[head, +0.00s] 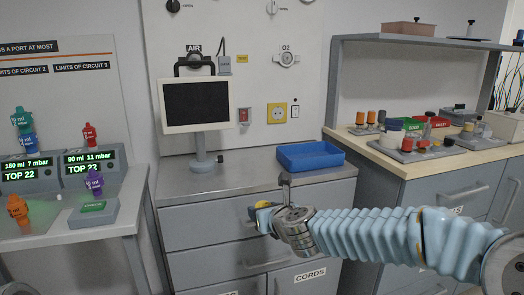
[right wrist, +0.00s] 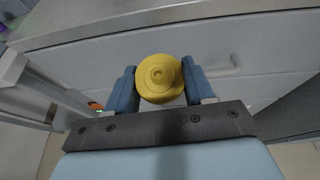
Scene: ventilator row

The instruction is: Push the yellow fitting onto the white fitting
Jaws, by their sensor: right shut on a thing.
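The yellow fitting (right wrist: 158,78) is round and stepped, with a small hole in its centre. It sits between the two blue fingers of my right gripper (right wrist: 160,88), which is shut on it. In the head view my right gripper (head: 262,214) is in front of the grey drawer cabinet, below its top edge; a small yellow patch shows there. I cannot clearly make out the white fitting; a small pale nub (head: 58,197) on the left bench may be it, apart from my gripper. My left gripper is not in view.
Several coloured fittings, such as the purple one (head: 94,181) and orange one (head: 16,211), are at the left bench's displays. A monitor (head: 196,104) and blue tray (head: 310,155) stand on the grey cabinet. The right counter is crowded with small parts.

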